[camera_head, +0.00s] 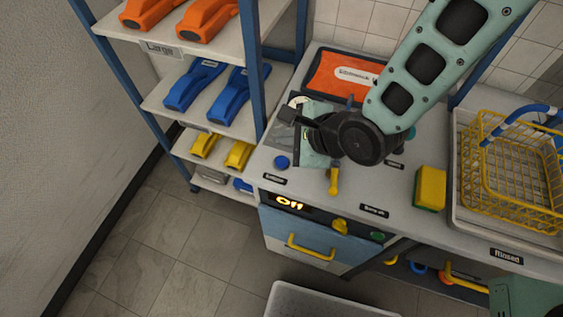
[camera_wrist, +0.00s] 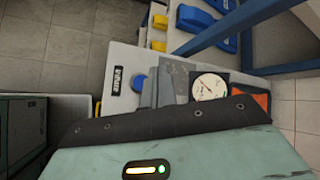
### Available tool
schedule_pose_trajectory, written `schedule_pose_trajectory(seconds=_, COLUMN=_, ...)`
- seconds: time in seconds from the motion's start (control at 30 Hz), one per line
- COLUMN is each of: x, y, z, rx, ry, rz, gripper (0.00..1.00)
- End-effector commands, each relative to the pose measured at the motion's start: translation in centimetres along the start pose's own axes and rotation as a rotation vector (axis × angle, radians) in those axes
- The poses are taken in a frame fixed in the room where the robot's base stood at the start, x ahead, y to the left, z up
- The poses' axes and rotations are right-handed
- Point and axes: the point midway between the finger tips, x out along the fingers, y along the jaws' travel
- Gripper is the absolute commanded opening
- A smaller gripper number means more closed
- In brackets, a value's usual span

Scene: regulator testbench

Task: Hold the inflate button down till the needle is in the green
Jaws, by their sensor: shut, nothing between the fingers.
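The blue button (camera_head: 282,161) sits on the bench top by a small black label that is too small to read surely. It also shows in the wrist view (camera_wrist: 138,82), uncovered on top. A round white gauge (camera_wrist: 208,87) stands on a dark panel in the wrist view. In the head view the gauge (camera_head: 296,102) is mostly hidden by my wrist. My gripper (camera_head: 311,158) points down over the bench between button and gauge. Its fingers look shut and empty, beside the button and not over it.
A yellow lever (camera_head: 334,180) stands right of the button. A yellow-green sponge (camera_head: 430,188) and a yellow wire basket (camera_head: 515,160) are further right. An orange case (camera_head: 342,76) lies behind. A shelf rack (camera_head: 257,70) stands close on the left. A drawer below shows "Off" (camera_head: 289,203).

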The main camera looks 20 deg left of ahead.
Motion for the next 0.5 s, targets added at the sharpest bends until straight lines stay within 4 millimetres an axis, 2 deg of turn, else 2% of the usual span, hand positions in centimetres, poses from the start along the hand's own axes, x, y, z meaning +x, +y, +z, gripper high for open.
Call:
schedule_pose_trajectory(seconds=0.03, x=1.0, y=0.8, z=-0.6, rx=-0.002, ry=0.000, rz=0.002, gripper=0.00)
schedule_pose_trajectory(seconds=0.2, x=2.7, y=2.0, z=-1.9, rx=-0.002, ry=0.000, rz=0.002, gripper=0.00)
schedule_pose_trajectory(seconds=0.5, x=4.1, y=3.0, z=-3.0, rx=0.000, ry=0.000, rz=0.000, gripper=0.00)
